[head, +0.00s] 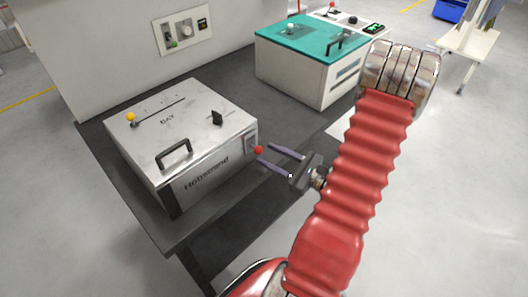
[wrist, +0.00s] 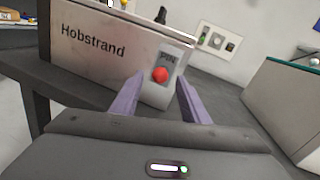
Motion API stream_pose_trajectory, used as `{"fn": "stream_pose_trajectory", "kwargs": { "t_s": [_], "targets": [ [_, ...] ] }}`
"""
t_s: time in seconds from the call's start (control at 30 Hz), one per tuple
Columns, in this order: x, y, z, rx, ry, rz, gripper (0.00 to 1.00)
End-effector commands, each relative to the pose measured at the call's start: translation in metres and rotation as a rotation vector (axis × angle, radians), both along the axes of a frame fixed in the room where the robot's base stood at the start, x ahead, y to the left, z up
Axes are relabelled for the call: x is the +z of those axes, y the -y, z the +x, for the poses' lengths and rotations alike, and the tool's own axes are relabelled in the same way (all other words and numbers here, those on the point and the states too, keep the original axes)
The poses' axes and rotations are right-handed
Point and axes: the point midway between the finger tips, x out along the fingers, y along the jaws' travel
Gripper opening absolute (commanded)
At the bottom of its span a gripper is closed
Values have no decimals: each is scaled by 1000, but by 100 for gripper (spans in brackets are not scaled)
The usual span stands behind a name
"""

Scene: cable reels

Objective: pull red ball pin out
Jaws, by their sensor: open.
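The red ball pin (head: 258,150) sticks out of the right side of a silver metal box (head: 205,118) marked Hobstrand. In the wrist view the red ball (wrist: 160,74) sits on a light plate labelled PIN (wrist: 172,57) on the box face. My gripper (head: 280,158) has two purple fingers, spread apart. Its fingertips point at the box, and the red ball shows between them, close to the tips. In the wrist view the fingers (wrist: 157,98) stand left and right of the ball, with gaps on both sides. Nothing is held.
The box stands on a dark table (head: 180,237) and has a black handle (head: 174,153) and a yellow ball (head: 131,117) on top. A teal-topped white unit (head: 300,70) stands behind. A wall panel (head: 183,30) is at the back. Table room is free between the box and the teal-topped unit.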

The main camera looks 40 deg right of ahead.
Motion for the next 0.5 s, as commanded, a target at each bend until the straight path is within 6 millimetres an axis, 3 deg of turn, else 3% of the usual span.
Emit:
{"fn": "stream_pose_trajectory", "kwargs": {
  "t_s": [0.23,0.5],
  "targets": [
    [0,-6,24,3,0,0,41],
    [0,-7,30,1,0,0,41]
  ]
}}
